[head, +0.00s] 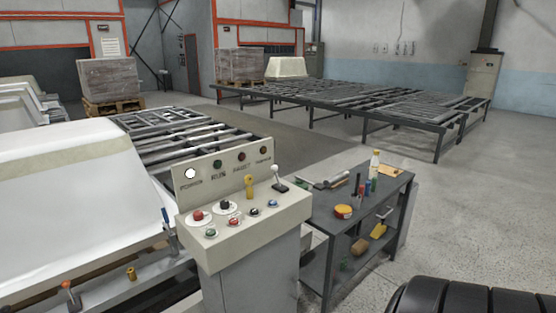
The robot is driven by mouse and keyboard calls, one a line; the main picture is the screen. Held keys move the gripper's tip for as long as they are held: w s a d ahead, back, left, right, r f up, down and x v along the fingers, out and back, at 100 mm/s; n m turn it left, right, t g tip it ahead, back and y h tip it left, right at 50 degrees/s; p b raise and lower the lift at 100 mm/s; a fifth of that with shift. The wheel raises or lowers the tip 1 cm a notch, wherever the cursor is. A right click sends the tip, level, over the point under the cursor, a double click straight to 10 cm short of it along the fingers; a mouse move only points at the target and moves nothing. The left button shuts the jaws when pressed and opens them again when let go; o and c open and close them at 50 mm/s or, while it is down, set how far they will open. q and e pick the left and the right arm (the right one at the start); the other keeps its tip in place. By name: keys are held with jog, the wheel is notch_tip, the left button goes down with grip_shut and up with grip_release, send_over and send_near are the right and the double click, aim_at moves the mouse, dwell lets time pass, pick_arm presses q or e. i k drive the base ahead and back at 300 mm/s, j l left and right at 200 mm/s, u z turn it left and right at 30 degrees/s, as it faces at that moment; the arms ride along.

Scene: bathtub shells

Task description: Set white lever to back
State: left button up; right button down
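The white lever (276,174) stands at the right end of the sloped top of a beige control console (288,207). It has a pale round knob on a thin stem, which rises from a dark base plate (281,188). The knob appears above and slightly left of the base; I cannot tell exactly which set position this is. Nothing touches the lever. Neither of my grippers is in view.
Beside the lever are a yellow switch (249,186), a red button (198,215) and several small knobs. A dark workbench (382,205) with tools stands close on the right. A white tub shell (70,200) is on the left. Open floor (460,215) lies to the right.

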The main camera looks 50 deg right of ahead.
aim_at(273, 168)
jog(key=l, duration=0.55)
jog(key=k+l+u, duration=0.1)
jog(key=l, duration=0.95)
jog(key=k+l+u, duration=0.15)
jog(key=l, duration=0.4)
jog(key=l+u, duration=0.15)
jog(key=l, duration=2.1)
